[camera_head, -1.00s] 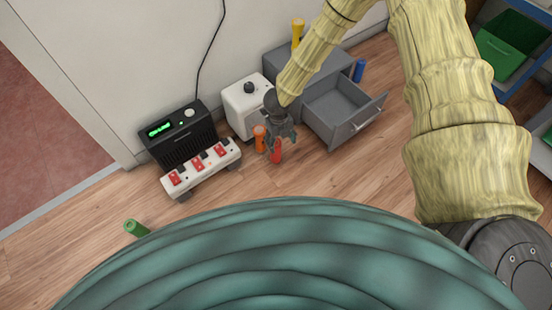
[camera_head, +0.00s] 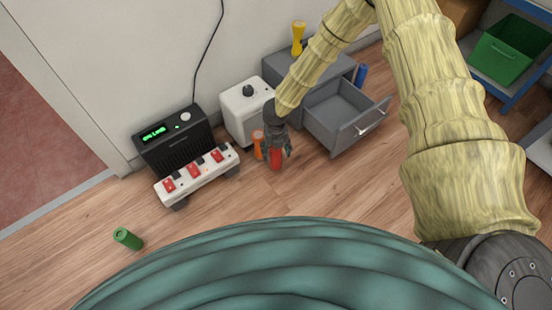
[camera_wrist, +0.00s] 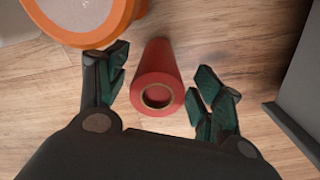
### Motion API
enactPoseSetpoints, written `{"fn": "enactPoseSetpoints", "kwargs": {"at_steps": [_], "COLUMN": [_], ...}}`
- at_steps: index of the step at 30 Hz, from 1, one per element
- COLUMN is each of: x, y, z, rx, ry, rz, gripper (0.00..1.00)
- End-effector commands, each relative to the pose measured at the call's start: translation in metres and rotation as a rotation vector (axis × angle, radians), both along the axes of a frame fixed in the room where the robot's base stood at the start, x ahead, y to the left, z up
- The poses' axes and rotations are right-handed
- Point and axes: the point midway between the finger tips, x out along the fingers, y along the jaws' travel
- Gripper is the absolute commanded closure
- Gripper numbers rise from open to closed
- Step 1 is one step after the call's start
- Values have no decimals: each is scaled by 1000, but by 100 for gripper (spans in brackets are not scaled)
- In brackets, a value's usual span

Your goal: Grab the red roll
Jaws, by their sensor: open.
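The red roll (camera_wrist: 158,78) is a hollow tube standing on the wood floor. In the wrist view its open top end faces the camera, between the two fingers of my gripper (camera_wrist: 160,92). The fingers are open, one on each side of the roll, with a gap on both sides. In the head view my gripper (camera_head: 275,152) is over the red roll (camera_head: 275,160), and its fingers hide part of it.
An orange roll (camera_head: 258,146) stands close at the left, also large in the wrist view (camera_wrist: 85,38). An open grey drawer (camera_head: 345,135) is at the right. A power strip (camera_head: 197,177), black device (camera_head: 175,140), white box (camera_head: 240,120) and green roll (camera_head: 128,239) are further left.

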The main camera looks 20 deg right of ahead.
Motion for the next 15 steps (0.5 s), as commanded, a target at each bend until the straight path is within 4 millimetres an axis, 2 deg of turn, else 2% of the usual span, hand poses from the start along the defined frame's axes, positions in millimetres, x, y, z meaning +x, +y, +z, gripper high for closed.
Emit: {"fn": "enactPoseSetpoints", "kwargs": {"at_steps": [15], "x": [-1], "y": [2], "z": [-49], "rx": [0], "ry": [1], "rz": [0], "gripper": [33]}}
